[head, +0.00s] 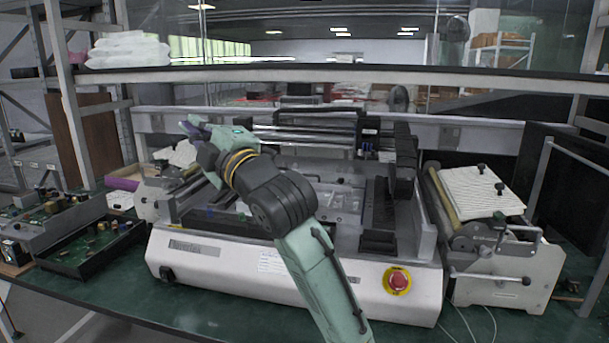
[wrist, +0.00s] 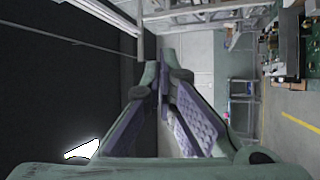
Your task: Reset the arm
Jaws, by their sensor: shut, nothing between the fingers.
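My gripper (head: 190,128) is at the end of my green and black arm, raised above the left end of the white machine in the head view. It points to the left and away from the machine's front. In the wrist view my gripper (wrist: 165,75) shows its purple-padded fingers closed together at the tips, with nothing held between them. The arm reaches up from the bottom of the head view and hides part of the machine's middle.
A white machine (head: 215,250) with a red stop button (head: 397,281) stands on the green bench (head: 110,300). A smaller machine (head: 500,270) is at right. Black trays of parts (head: 92,250) lie at left. A shelf (head: 330,75) crosses behind. The bench's front left is clear.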

